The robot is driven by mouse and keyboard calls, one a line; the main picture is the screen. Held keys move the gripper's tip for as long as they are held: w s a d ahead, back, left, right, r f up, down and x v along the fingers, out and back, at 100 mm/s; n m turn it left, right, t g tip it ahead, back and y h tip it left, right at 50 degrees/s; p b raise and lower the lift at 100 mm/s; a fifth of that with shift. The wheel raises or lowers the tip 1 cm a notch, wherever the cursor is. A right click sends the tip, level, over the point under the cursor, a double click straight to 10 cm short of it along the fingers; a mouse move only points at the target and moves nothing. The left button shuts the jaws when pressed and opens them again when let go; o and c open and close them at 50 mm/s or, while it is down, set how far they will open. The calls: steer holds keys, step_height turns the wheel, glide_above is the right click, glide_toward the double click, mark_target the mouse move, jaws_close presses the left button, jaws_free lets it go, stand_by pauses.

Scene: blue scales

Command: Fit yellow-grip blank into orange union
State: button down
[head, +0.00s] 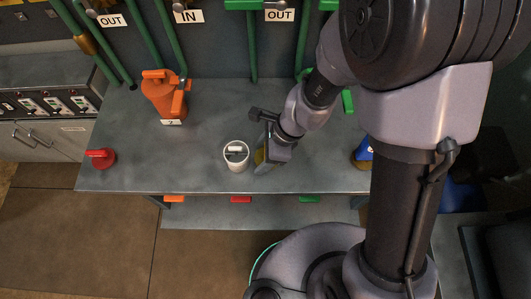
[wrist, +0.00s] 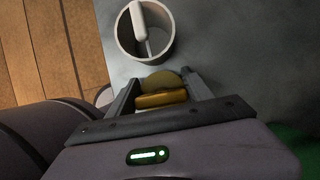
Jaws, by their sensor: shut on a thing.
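The orange union (head: 160,98) stands at the back left of the grey bench, by the green pipes, with a label marked 2 at its foot. My gripper (head: 262,155) is low over the bench, well to the right of and in front of the union. In the wrist view my gripper (wrist: 160,84) is shut on the yellow-grip blank (wrist: 162,98), which sits between the two fingers with a rounded yellowish part beyond the grip. In the head view only a little yellow of the blank (head: 260,156) shows. Whether it touches the bench cannot be told.
A white cup (head: 237,164) with a pale-handled item inside stands just left of my gripper; it also shows in the wrist view (wrist: 122,42). A red knob-like piece (head: 100,159) is at the bench's left end, a blue piece (head: 365,150) at right. Bench between cup and union is clear.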

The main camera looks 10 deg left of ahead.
steer(key=shift+s+a, duration=0.2)
steer(key=c, duration=0.9)
jaws_free()
steer(key=shift+f, duration=0.1)
steer(key=o, duration=0.5)
